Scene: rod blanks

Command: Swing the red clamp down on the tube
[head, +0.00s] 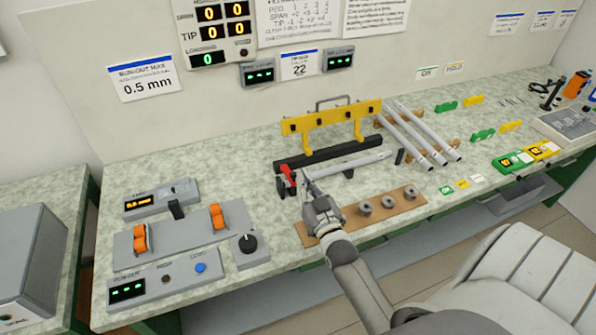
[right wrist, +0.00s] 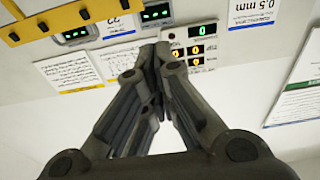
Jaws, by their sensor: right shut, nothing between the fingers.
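The red clamp (head: 289,174) stands at the left end of the grey tube (head: 350,164), which lies in front of a black bar on the bench. The clamp's red part looks raised and tilted; its exact angle is too small to tell. My right gripper (head: 307,178) is just right of the clamp, over the tube's left end, which it partly hides. Whether it touches either is unclear. My left gripper is in neither view.
A yellow rack (head: 330,118) stands behind the tube. Several loose tubes (head: 425,135) lie to the right. A brown board (head: 385,209) with grey rings is in front. A grey panel with orange switches (head: 217,217) stands left. A chair (head: 530,275) is at front right.

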